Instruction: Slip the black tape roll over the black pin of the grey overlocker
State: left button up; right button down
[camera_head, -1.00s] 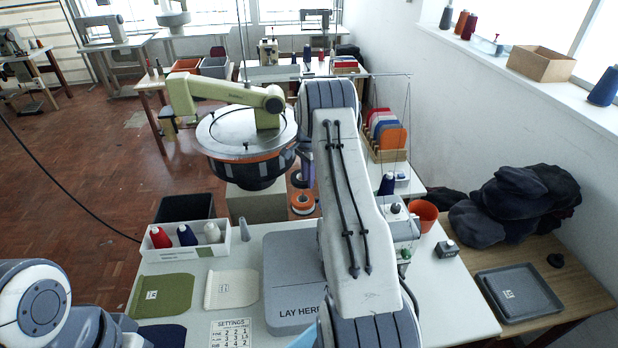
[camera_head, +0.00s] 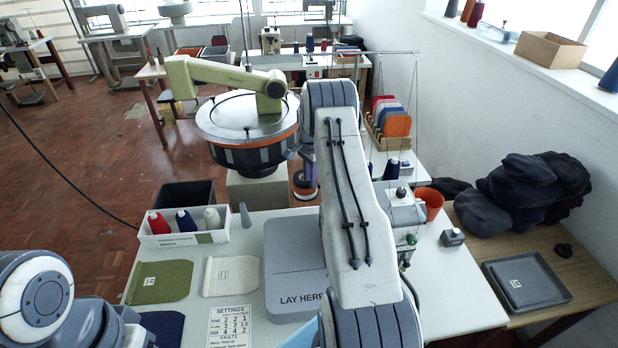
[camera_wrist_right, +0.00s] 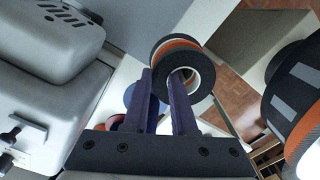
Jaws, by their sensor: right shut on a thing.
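My right gripper (camera_head: 309,172) reaches down behind my forearm in the head view. In the right wrist view its two purple fingers (camera_wrist_right: 166,92) are shut on the wall of the black tape roll (camera_wrist_right: 203,72). One finger passes into the roll's hole, the other lies outside it. An orange band shows behind the roll's black face; I cannot tell if it belongs to another roll. The grey overlocker (camera_head: 401,207) is partly hidden by my arm in the head view. A grey machine body fills the left of the wrist view. I cannot make out the black pin. My left gripper is out of view.
A round machine with an orange-banded drum (camera_head: 250,150) stands behind the table, close to my right gripper. A tray of cones (camera_head: 160,240), a grey pad (camera_head: 292,285) and an orange cup (camera_head: 430,203) are on the table. The table's right front is clear.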

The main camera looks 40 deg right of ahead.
jog(key=shift+f, duration=0.35)
jog(key=c, duration=0.6)
grip_release()
jog(key=shift+r, duration=0.1)
jog(key=shift+c, duration=0.2)
jog(key=shift+w, duration=0.1)
jog(key=shift+r, duration=0.1)
